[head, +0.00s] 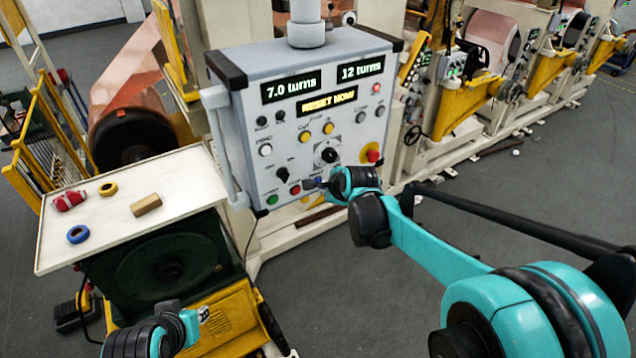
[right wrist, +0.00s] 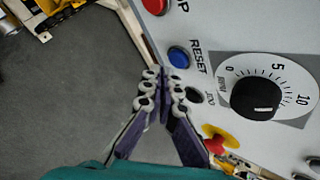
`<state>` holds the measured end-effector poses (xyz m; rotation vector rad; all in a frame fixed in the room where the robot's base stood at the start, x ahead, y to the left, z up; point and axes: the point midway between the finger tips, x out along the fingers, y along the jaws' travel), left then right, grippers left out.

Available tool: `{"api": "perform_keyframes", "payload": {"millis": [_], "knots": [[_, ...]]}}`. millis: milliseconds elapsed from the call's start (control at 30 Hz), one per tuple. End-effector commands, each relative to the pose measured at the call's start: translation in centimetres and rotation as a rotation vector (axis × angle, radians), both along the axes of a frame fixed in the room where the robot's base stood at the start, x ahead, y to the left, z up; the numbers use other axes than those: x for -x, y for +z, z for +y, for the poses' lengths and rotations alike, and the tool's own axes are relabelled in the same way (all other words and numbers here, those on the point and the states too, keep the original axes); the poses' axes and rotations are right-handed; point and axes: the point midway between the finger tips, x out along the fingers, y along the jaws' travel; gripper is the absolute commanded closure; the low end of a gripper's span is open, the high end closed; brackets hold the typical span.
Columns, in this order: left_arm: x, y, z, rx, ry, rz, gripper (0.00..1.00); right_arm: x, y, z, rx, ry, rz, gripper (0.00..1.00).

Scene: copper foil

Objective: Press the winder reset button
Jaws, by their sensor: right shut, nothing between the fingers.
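The grey control panel (head: 245,110) hangs facing me with several knobs and buttons. Its displays read "7.0 turns", "12 turns" and "RESET NOW". The blue button (right wrist: 179,57) beside the word RESET shows clearly in the right wrist view; in the head view it is small and close to my right gripper (head: 310,185). In the right wrist view my right gripper (right wrist: 164,73) is shut and empty, its tips just below the blue button in the picture. Whether they touch the panel I cannot tell. My left arm's end (head: 150,335) is low at the bottom left; its fingers are unclear.
Close by on the panel are a red button (right wrist: 155,5), a black JOG button (right wrist: 194,96), a dial (right wrist: 256,94) and a red-and-yellow knob (right wrist: 215,143). A white-topped table (head: 110,225) with tape rolls and a block stands left.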

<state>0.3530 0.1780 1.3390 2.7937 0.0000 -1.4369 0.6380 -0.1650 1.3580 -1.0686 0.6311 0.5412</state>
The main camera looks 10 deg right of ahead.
Motion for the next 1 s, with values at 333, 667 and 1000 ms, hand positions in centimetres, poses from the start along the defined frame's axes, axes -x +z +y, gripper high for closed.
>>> {"api": "perform_keyframes", "payload": {"millis": [333,667,1000], "knots": [[0.0,-0.3,0.0,0.000,0.000,0.000,0.75,-0.8,0.0,0.3,0.001,0.001,0.000,1.00],[0.0,-0.3,0.0,0.000,0.000,0.000,0.75,-0.8,0.0,0.3,0.000,0.000,0.000,1.00],[0.0,-0.4,0.0,0.000,0.000,0.000,0.75,-1.1,0.0,0.4,0.000,0.000,0.000,1.00]]}}
